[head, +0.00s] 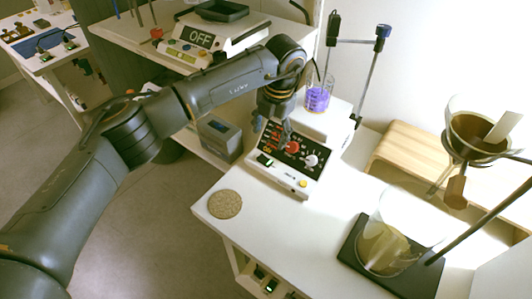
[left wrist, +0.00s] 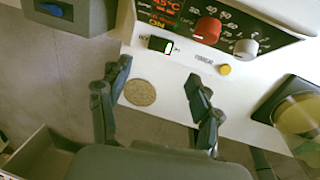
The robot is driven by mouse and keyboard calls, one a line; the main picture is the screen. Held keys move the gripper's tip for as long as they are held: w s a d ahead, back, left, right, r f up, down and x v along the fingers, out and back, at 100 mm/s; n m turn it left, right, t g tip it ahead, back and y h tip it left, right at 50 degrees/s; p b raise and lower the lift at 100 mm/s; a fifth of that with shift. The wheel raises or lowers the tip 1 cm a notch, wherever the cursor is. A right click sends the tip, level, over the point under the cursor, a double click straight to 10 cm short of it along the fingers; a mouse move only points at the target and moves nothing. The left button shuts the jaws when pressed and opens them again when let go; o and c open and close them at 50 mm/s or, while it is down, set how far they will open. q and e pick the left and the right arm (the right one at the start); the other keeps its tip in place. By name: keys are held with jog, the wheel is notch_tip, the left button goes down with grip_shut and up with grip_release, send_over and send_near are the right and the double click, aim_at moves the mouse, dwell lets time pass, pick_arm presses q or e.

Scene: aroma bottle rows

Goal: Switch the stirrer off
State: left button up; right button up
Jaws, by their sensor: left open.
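The stirrer (head: 295,160) is a white device with a sloped black front panel, standing on the white bench. My left gripper (head: 284,135) is over the panel in the head view. In the left wrist view its fingers (left wrist: 158,70) are apart and empty, with the switch just beyond them. My right gripper is not in view.
A beaker with purple liquid (head: 317,98) stands on the stirrer's top. A round cork mat (head: 225,204) lies at the bench's left edge. A glass vessel on a black stand base (head: 352,252) stands at right. A device reading "OFF" (head: 200,38) is at the back.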

aim_at(265, 160)
pick_arm(q)
jog(key=f, duration=0.6)
jog(key=a+f, duration=0.1)
jog(key=f, duration=0.2)
jog(key=shift+w+f+p, duration=0.2)
jog(key=shift+w+p, duration=0.15)
